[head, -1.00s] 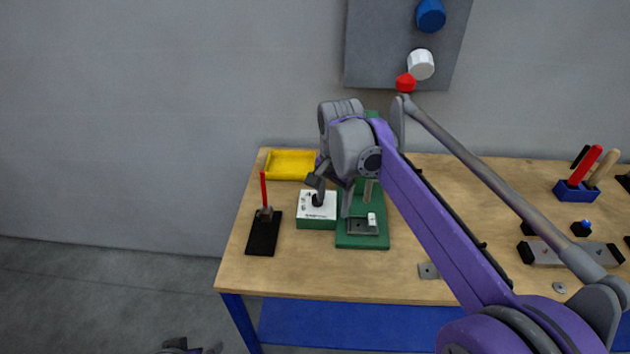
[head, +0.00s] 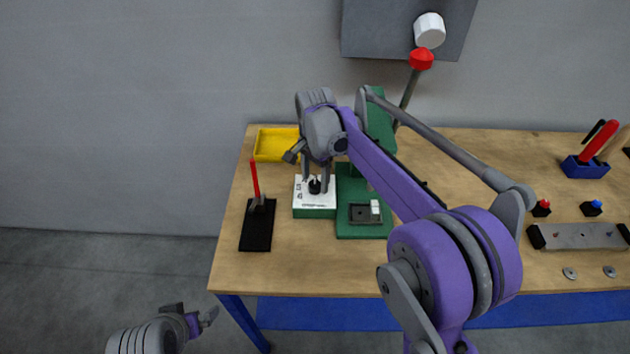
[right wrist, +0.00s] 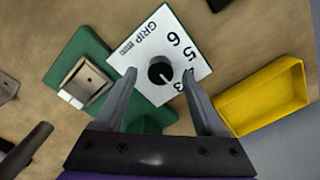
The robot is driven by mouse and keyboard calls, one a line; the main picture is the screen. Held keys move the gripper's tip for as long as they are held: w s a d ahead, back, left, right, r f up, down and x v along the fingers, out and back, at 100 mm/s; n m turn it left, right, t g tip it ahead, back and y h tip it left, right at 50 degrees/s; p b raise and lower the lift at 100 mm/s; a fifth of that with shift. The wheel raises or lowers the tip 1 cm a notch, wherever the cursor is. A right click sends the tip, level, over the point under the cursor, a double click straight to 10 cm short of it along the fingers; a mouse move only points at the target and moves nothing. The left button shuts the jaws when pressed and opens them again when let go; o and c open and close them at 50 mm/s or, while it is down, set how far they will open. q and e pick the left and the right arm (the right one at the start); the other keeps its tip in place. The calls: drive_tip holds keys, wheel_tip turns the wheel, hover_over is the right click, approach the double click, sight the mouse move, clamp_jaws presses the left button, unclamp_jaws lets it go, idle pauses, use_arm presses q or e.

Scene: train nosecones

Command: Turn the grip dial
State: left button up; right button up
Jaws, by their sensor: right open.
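The grip dial is a black knob with a white pointer line (right wrist: 160,70) on a white plate marked GRIP and numbers (right wrist: 146,88). The plate tops a small green box (head: 314,212) on the workbench. In the right wrist view the pointer is near the 5. My right gripper (head: 316,181) is open and points down over the dial, one finger on each side of the knob. In the wrist view gaps show between fingers and knob. My left gripper (head: 203,319) is low at the left, off the bench; its jaw opening is unclear.
Right of the dial box stands a green press-like fixture (head: 346,222). A black base with a red lever (head: 257,228) stands to the left, and a yellow tray (head: 271,146) behind. The bench front (head: 300,260) is clear.

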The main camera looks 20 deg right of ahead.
drive_tip(key=shift+f, duration=0.75)
clamp_jaws()
